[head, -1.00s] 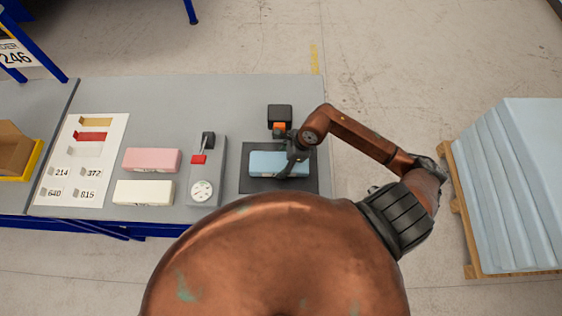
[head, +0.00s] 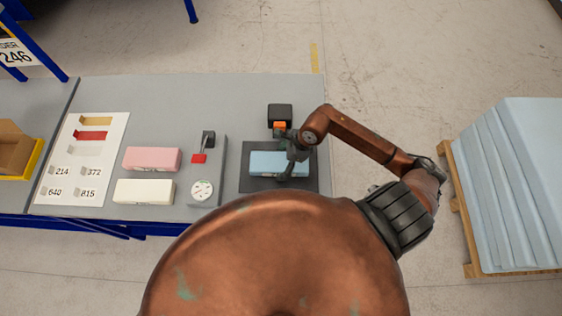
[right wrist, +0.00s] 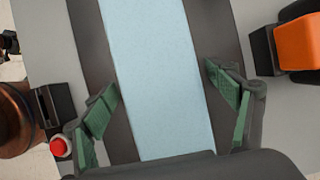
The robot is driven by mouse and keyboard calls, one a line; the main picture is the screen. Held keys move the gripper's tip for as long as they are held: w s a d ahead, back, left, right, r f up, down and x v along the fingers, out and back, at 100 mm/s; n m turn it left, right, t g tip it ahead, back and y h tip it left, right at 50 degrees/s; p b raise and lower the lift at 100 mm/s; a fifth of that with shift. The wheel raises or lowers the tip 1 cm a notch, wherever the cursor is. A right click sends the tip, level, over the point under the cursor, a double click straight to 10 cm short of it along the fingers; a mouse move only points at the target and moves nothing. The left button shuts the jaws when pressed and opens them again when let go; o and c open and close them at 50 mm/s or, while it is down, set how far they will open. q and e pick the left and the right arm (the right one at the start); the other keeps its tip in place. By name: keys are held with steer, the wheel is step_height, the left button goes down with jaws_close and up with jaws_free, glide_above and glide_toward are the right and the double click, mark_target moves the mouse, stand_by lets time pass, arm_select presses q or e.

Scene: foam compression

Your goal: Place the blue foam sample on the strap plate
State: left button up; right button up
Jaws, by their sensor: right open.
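The blue foam sample (head: 266,163) is a light blue block lying flat on the dark strap plate (head: 310,180) at the right end of the table. In the right wrist view the foam (right wrist: 158,75) runs down the middle, with the dark plate (right wrist: 92,40) showing on both sides of it. My right gripper (head: 291,165) is over the right part of the foam. Its green-padded fingers (right wrist: 165,105) stand apart on either side of the foam, with gaps to it. My left gripper is not in view.
A black and orange device (head: 279,117) stands just behind the plate. Left of the plate is a grey fixture with a dial (head: 201,190) and red lever. A pink block (head: 152,160) and cream block (head: 144,192) lie farther left, beside a white sample board (head: 85,150).

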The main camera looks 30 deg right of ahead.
steer(key=b+v, duration=0.2)
steer(key=v, duration=1)
